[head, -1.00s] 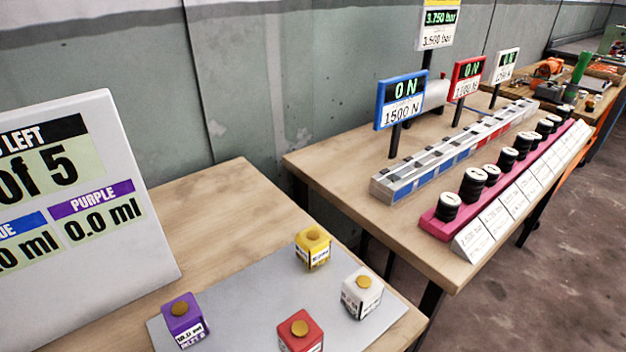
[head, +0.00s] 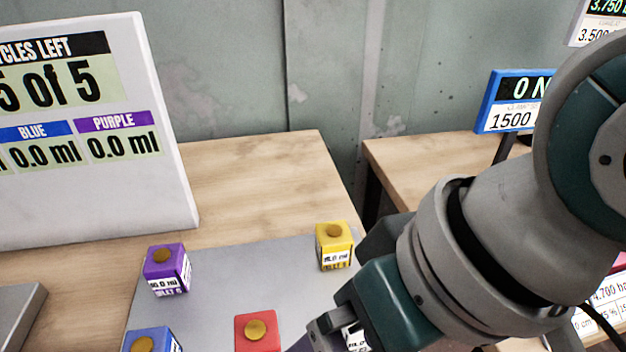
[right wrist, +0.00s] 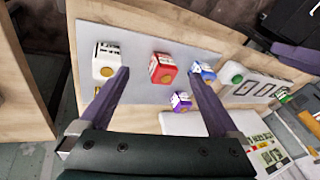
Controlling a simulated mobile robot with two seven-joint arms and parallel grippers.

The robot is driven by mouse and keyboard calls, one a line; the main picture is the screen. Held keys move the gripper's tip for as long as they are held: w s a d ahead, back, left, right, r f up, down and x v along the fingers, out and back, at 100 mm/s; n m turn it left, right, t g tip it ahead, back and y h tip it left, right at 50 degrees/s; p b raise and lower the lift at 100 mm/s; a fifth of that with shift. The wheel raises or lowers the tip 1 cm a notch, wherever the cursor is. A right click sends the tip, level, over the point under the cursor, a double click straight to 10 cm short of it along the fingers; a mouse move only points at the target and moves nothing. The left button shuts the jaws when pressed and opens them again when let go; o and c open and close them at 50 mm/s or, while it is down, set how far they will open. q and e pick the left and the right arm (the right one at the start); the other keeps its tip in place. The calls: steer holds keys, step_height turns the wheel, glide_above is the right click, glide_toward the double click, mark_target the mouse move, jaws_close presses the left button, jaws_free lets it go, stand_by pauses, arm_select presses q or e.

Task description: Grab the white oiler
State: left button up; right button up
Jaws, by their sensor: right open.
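The white oiler (right wrist: 105,62) is a small white cube with a label and an orange-gold button. In the right wrist view it stands at the left of the grey mat, just beyond and left of the left fingertip. In the head view my right arm hides most of it; only a sliver (head: 355,341) shows. My right gripper (right wrist: 158,74) is open and empty above the mat, its two purplish fingers apart. The red oiler (right wrist: 162,68) appears between the fingertips. My left gripper is not in view.
Yellow (head: 333,246), purple (head: 166,270) and blue (head: 150,341) oilers also stand on the grey mat (head: 225,275). A white display board (head: 90,190) stands at the left. A second table with a blue force sign (head: 515,100) is at the right.

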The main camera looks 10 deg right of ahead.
steer(key=w+d+f+h+b, duration=0.1)
steer(key=w+b, duration=0.1)
steer(key=w+d+f+m+g+h+b, duration=0.1)
steer(key=w+b, duration=0.2)
steer(key=w+d+f+m+h+b, duration=0.1)
steer(key=w+b, duration=0.1)
steer(key=shift+w+d+f+g+b, duration=0.15)
steer(key=shift+w+d+g+b, duration=0.2)
steer(key=shift+w+g+b, duration=0.05)
steer(key=shift+w+d+m+h, duration=0.15)
steer(key=shift+d+m+h, duration=0.15)
steer(key=shift+d+h, duration=0.1)
steer(key=shift+w+f, duration=0.1)
steer(key=shift+f, duration=0.05)
step_height(320, 180, down, 4)
steer(key=shift+f+b, duration=0.1)
steer(key=shift+b, duration=0.6)
steer(key=f, duration=0.3)
steer(key=f+b, duration=0.1)
steer(key=shift+s+d+f, duration=0.25)
steer(key=shift+f, duration=0.15)
steer(key=shift+c, duration=0.4)
